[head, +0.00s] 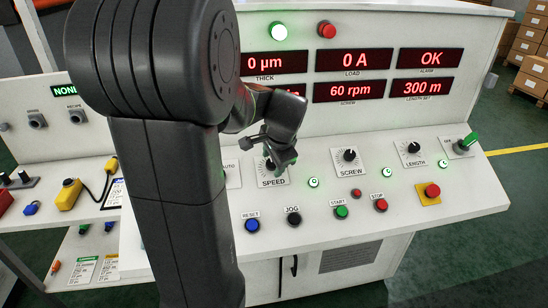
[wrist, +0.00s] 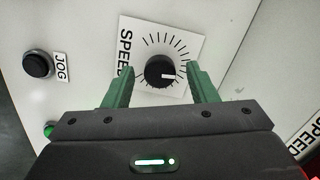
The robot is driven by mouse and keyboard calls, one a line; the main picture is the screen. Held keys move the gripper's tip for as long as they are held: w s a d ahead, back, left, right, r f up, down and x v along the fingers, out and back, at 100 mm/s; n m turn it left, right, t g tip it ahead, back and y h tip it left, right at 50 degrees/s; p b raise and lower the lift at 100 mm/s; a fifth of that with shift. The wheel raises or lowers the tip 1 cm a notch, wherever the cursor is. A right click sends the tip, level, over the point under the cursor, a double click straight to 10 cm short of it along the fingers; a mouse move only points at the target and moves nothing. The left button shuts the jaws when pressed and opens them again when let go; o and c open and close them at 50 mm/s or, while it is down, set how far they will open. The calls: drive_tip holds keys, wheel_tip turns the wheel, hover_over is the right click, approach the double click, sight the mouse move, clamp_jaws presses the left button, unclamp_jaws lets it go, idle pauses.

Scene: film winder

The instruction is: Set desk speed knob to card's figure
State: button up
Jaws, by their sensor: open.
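The SPEED knob (wrist: 158,72) is round and black, on a white plate with a dial of tick marks. In the head view my gripper (head: 280,150) is over the SPEED plate (head: 272,184) and hides most of the knob. Two printed cards (head: 83,270) (head: 108,268) are at lower left, their figures too small to read. The speed readout is mostly hidden behind my arm.
The SCREW knob (head: 350,155) and LENGTH knob (head: 413,147) stand to the right. RESET (head: 252,225), JOG (head: 293,218), START (head: 341,212) and STOP (head: 381,205) buttons line the front. A red emergency button (head: 432,190) and green-handled lever (head: 467,142) are farther right.

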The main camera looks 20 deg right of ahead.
drive_tip(key=b+v, duration=0.1)
drive_tip(key=v, duration=1.3)
drive_tip(key=shift+w+f, duration=0.1)
drive_tip(key=p+x, duration=0.1)
drive_tip(key=x, duration=1.3)
